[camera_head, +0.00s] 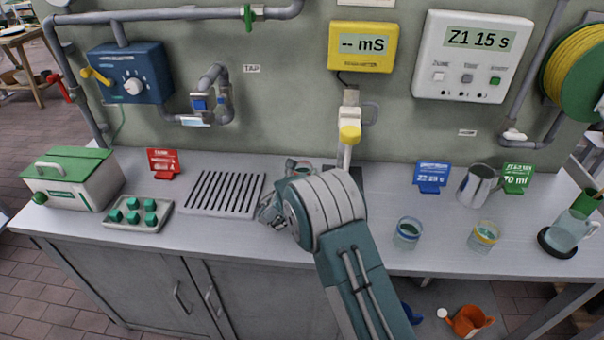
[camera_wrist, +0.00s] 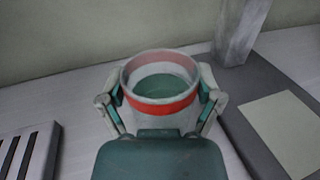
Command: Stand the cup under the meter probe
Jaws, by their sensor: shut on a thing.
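My gripper (camera_wrist: 162,108) is shut on a clear cup with a red band (camera_wrist: 165,106), one finger on each side. The cup is upright and holds greenish liquid. In the head view, only a bit of the cup (camera_head: 299,166) shows behind my arm. In the wrist view, the dark stand base (camera_wrist: 250,125) with a pale pad lies to the right of the cup. I cannot tell whether the cup touches the counter.
A slotted drain grate (camera_head: 222,193) lies left of my gripper. A blue-banded cup (camera_head: 408,233), a yellow-banded cup (camera_head: 484,236) and a metal jug (camera_head: 478,185) stand to the right. A tray of green pieces (camera_head: 137,214) and a green-lidded box (camera_head: 72,180) are at left.

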